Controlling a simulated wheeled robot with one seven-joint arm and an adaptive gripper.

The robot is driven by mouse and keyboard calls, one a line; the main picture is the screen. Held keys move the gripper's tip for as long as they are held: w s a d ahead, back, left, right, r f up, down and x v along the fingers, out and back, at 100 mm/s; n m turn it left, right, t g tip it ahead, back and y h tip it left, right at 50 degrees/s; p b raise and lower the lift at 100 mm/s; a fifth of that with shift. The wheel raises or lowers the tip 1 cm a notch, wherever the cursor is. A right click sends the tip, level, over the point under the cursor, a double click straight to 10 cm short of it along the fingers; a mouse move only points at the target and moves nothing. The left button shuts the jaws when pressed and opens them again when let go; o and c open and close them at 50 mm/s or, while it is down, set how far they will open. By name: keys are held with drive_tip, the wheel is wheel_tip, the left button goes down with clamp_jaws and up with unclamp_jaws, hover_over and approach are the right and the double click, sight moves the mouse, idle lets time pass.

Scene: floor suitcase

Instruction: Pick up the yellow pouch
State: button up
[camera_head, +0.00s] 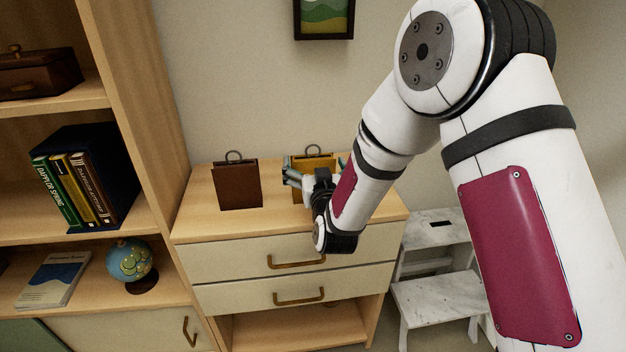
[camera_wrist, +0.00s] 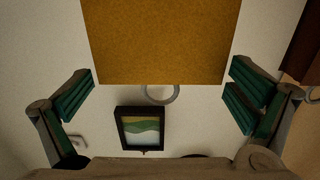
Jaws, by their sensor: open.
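The yellow pouch (camera_head: 312,161) stands upright on top of the drawer cabinet, with a ring at its top. My gripper and arm partly hide it in the head view. In the wrist view the pouch (camera_wrist: 160,40) fills the upper middle, with its grey ring below it, so it looks upside down there. My gripper (camera_head: 316,172) is in front of the pouch. In the wrist view my gripper (camera_wrist: 160,88) is open, with one green-padded finger near each side edge of the pouch. I see no clear contact, and nothing is held.
A brown pouch (camera_head: 237,185) with a ring stands to the left on the cabinet top (camera_head: 200,222). A bookshelf (camera_head: 150,120) rises at the left. A white marble-patterned step stool (camera_head: 440,298) stands at the right. A framed picture (camera_head: 324,18) hangs on the wall behind.

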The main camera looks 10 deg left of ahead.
drive_tip(key=shift+x, duration=1.15)
drive_tip(key=c, duration=1.5)
drive_tip(key=shift+o, duration=0.2)
drive_tip(key=shift+r, duration=0.1)
